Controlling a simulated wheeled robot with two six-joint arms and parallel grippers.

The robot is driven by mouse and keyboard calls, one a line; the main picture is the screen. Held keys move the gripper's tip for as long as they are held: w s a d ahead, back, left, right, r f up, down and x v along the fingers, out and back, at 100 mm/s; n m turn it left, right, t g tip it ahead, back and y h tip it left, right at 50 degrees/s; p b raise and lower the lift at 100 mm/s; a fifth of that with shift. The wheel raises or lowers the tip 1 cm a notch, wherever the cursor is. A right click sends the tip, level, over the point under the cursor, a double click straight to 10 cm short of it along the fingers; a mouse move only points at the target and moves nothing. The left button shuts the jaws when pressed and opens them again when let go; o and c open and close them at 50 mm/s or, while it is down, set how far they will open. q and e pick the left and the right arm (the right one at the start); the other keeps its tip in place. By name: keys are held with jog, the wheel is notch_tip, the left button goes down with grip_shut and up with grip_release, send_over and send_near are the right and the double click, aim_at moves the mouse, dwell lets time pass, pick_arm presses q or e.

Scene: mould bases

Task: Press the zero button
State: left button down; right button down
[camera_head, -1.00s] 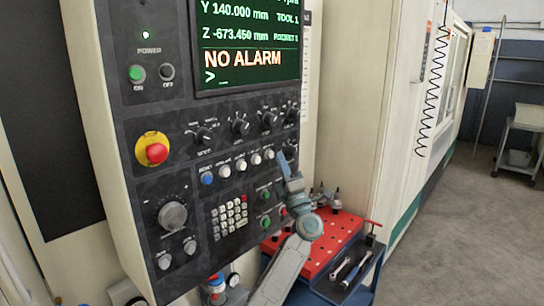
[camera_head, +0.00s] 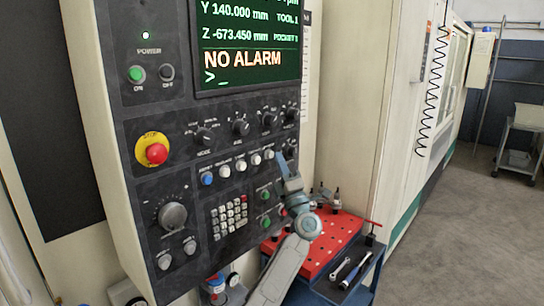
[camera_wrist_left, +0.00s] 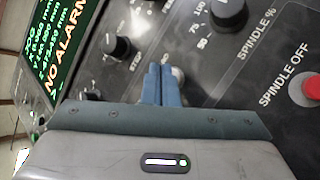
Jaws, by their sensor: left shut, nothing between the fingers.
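The control panel (camera_head: 232,128) carries a row of round push buttons: a blue one (camera_head: 207,180) at the left, then several white ones, the rightmost white button (camera_head: 269,154) being nearest my gripper. The small labels are too blurred to tell which is zero. My left gripper (camera_head: 281,158) is shut and empty, its fingertips just right of that rightmost white button. In the left wrist view the shut blue fingers (camera_wrist_left: 162,84) point at the panel, and a white button (camera_wrist_left: 178,74) is partly hidden behind them. I cannot tell whether they touch it. My right gripper is not in view.
Rotary knobs (camera_head: 241,128) stand out above the button row. A red emergency stop (camera_head: 156,153) is at the left, a keypad (camera_head: 229,217) below. A red-topped tool cart (camera_head: 335,245) with wrenches stands behind my arm. Open floor (camera_head: 460,245) lies right.

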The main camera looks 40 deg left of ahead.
pick_arm(q)
jog(key=shift+a, duration=0.25)
jog(key=shift+a, duration=0.4)
dwell(0.7)
jog(key=shift+d, duration=0.85)
jog(key=shift+s+d, duration=0.2)
jog(key=shift+d, duration=2.3)
jog(key=shift+t, duration=0.3)
